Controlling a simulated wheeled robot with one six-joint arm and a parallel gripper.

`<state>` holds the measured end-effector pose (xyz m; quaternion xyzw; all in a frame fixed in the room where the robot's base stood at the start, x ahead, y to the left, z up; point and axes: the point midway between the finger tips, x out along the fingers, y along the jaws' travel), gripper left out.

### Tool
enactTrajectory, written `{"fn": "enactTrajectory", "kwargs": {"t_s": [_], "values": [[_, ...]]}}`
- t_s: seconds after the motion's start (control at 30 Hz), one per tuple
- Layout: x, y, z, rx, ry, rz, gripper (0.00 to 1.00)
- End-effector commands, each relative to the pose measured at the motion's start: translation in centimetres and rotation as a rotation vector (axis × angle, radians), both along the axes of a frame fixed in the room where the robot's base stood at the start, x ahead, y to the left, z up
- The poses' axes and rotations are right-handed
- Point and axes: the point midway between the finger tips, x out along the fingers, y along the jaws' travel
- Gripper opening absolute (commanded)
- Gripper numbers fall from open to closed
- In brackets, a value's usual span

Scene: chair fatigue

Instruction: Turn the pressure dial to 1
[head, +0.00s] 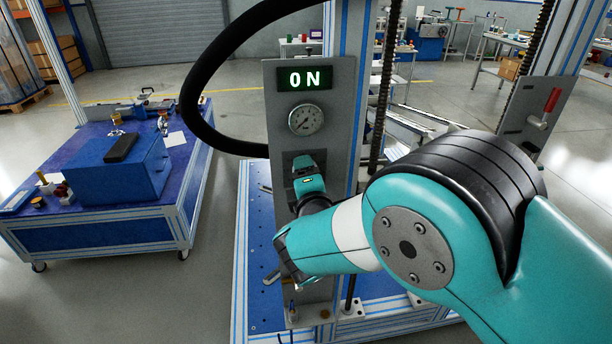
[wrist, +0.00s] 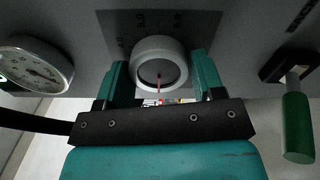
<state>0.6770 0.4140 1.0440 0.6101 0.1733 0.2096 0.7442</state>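The pressure dial (wrist: 158,62) is a round pale knob with a red pointer line on the grey panel, in the upper middle of the wrist view. Small printed numbers stand around it, too blurred to read surely. My gripper (wrist: 160,72) has one teal finger on each side of the dial, with a small gap showing on both sides. It is open and holds nothing. In the head view my gripper (head: 305,172) is at the panel (head: 342,130) below the gauge, and it hides the dial.
A round pressure gauge (head: 306,119) sits above my gripper under a lit "ON" display (head: 304,78). It also shows at left in the wrist view (wrist: 36,66). A green handle (wrist: 297,125) juts out at right there. A black hose (head: 190,92) loops left of the panel.

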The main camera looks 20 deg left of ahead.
Motion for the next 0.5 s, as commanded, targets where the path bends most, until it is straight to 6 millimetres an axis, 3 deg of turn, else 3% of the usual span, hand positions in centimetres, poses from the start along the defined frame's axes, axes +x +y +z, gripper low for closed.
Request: {"fn": "enactTrajectory", "kwargs": {"t_s": [0.03,0.1,0.5], "values": [[-0.09,0.03,-0.13,-0.001,0.002,0.002,0.74],[-0.06,0.02,-0.08,-0.001,0.001,0.001,0.84],[-0.88,-0.43,-0.20,-0.001,0.000,0.001,0.84]]}}
